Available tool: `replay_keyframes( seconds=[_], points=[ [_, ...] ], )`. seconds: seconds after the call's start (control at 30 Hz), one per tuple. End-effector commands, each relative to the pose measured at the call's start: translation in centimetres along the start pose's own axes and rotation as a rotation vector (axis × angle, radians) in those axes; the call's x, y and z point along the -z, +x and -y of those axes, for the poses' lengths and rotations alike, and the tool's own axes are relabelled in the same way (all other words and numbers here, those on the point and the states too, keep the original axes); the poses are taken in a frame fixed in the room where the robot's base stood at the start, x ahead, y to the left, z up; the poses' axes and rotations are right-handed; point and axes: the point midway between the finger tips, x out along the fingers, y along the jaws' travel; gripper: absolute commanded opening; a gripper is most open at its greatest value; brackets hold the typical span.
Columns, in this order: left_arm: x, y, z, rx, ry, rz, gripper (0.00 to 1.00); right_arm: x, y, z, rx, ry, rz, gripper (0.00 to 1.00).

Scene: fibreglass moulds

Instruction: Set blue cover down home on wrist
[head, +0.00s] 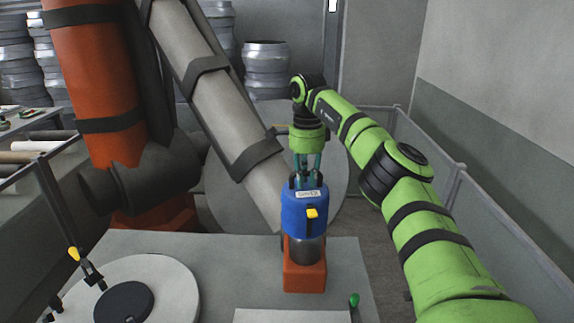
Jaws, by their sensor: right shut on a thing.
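The blue cover (300,215) is upright, with a white label on its top edge and a yellow latch on its front. My right gripper (307,178), on the green arm, is above the cover, with its teal fingers pointing down and shut on the cover's top. The wrist shows as a grey metal cylinder (309,250) on an orange block (305,277), directly below the cover. The cover's lower edge overlaps the cylinder's upper part in the picture. I cannot tell whether the cover is fully seated. My left gripper is not in view.
A large grey arm link (222,105) slants down close to the cover's left side, from an orange column (95,75). A round pale table (175,290) with a black disc (123,302) is at front left. A green-topped knob (354,299) stands right of the block. Rails flank both sides.

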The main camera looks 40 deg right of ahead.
Motion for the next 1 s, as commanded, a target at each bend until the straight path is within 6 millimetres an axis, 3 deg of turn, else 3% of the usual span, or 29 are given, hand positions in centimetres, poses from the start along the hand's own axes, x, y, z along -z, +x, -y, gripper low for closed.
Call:
replay_keyframes(
  seconds=[0.1, 0.17, 0.4, 0.5, 0.63, 0.83, 1.0],
  points=[
    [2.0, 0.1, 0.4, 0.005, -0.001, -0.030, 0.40, 0.3, -0.1, 0.0, 0.000, 0.011, 0.001, 0.00],
    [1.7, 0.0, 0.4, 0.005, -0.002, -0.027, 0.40, 0.3, 0.1, 0.0, 0.000, 0.012, 0.001, 0.00],
    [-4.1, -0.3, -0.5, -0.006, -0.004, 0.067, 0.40, 0.3, 1.7, 0.1, -0.001, 0.011, 0.001, 0.00],
    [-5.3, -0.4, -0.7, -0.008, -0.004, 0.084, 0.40, 0.2, 2.5, 0.1, -0.001, 0.009, 0.001, 0.00],
    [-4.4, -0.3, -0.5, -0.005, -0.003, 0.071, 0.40, 0.2, 3.6, 0.1, -0.001, 0.009, 0.001, 0.00],
    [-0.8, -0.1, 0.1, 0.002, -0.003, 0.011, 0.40, 0.2, 5.2, 0.1, -0.001, 0.010, 0.001, 0.00],
    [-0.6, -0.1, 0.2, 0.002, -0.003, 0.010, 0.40, 0.2, 6.5, 0.1, -0.001, 0.010, 0.001, 0.00]
  ],
)
